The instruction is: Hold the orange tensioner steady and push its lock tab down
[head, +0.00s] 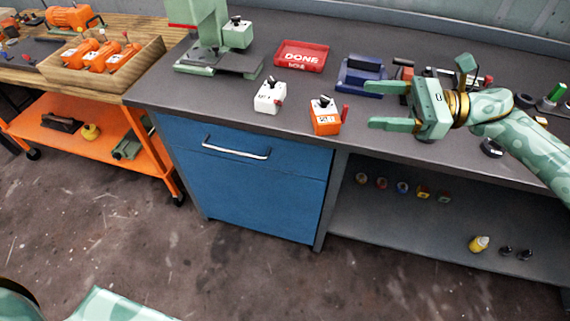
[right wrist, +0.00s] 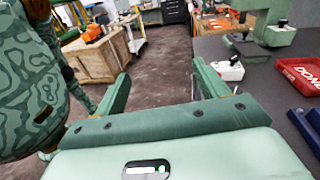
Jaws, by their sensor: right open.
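The orange tensioner (head: 326,117) stands on the dark bench top near its front edge. It has a white face panel with dark markings, a black knob on top and a red tab (head: 345,113) at its right side. My right gripper (head: 376,106) is open and empty, to the right of the tensioner and apart from it, with its fingers pointing left. In the right wrist view the two fingers (right wrist: 165,92) are spread with nothing between them; I cannot make out the orange tensioner there. My left gripper is not in view.
A similar white unit (head: 268,97) stands left of the tensioner and shows in the right wrist view (right wrist: 228,70). Behind are a green press (head: 207,45), a red DONE tray (head: 302,56) and a blue holder (head: 361,76). A wooden crate (head: 100,62) with orange tools sits far left.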

